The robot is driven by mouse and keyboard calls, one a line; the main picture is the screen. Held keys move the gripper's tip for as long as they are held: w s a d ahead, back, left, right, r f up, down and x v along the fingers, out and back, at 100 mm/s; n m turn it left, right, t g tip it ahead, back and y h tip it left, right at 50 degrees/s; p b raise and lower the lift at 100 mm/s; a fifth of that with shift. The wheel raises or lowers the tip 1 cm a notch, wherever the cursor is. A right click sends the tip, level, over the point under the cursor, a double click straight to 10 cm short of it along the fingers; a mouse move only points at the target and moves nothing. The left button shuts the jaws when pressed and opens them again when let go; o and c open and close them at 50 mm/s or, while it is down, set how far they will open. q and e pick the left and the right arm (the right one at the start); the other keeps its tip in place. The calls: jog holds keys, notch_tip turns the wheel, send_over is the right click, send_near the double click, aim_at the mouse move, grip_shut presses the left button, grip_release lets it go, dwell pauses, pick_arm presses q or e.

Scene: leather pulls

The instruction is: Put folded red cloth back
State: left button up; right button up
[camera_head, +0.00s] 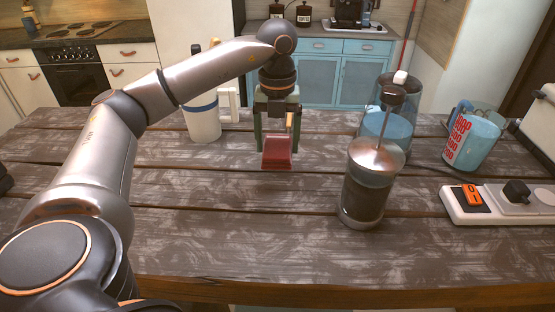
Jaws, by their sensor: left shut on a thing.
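The folded red cloth (277,155) is a small dark red block near the middle of the wooden table. My left gripper (277,140) points down from above with its green fingers on either side of the cloth, and it is shut on it. The cloth appears slightly above the table or just at its surface; I cannot tell which. My right gripper is not in view.
The wooden table (200,240) is clear in front. A French press (366,190) stands right of the cloth. Behind it is a container of blue liquid (386,125). A measuring cup (473,138) and power strip (505,203) are at right. A white canister (203,123) stands left.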

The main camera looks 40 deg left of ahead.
aim_at(277, 175)
pick_arm(q)
jog(key=shift+f, duration=2.9)
jog(key=shift+f, duration=0.15)
jog(key=o, duration=1.2)
jog(key=shift+c, duration=0.2)
notch_tip(277, 175, up, 12)
jog(key=shift+r+p, duration=0.25)
jog(key=shift+p, duration=0.05)
